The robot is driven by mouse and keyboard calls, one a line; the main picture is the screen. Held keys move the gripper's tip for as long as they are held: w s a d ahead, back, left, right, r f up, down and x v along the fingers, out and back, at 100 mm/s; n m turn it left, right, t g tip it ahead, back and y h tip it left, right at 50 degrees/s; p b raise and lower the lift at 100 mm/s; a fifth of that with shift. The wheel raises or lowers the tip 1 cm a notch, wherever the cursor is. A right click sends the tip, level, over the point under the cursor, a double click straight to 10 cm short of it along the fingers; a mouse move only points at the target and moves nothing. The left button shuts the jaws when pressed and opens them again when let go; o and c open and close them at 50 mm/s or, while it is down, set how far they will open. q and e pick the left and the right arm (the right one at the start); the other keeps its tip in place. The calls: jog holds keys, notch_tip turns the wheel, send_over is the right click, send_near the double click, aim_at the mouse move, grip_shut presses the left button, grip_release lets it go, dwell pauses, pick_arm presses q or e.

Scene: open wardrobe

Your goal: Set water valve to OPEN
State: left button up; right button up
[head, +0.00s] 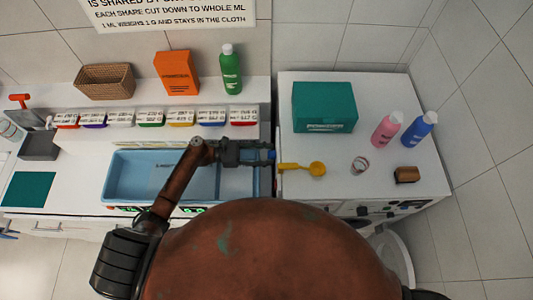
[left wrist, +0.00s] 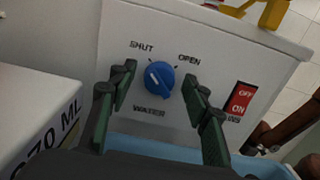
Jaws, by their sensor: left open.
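The water valve is a blue round knob (left wrist: 159,78) on a white panel (left wrist: 200,50), with SHUT printed at its upper left and OPEN at its upper right. A white mark on the knob appears to lean to the upper left, toward SHUT. My left gripper (left wrist: 160,95) is open, with one finger on each side of the knob; I cannot tell whether either finger touches it. In the head view my left gripper (head: 258,155) reaches right across the blue basin, and the knob (head: 271,155) shows at its tips. My right gripper is not in view.
A red OFF/ON switch (left wrist: 239,101) is on the panel right of the knob. A yellow scoop (head: 303,168) lies on the right cabinet top just beyond the knob. The blue basin (head: 125,180) lies below my left arm. A green box (head: 324,107) and bottles stand farther right.

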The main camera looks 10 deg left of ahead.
pick_arm(q)
jog(key=shift+c, duration=0.3)
jog(key=shift+c, duration=0.8)
jog(key=c, duration=0.9)
jog(key=shift+c, duration=0.2)
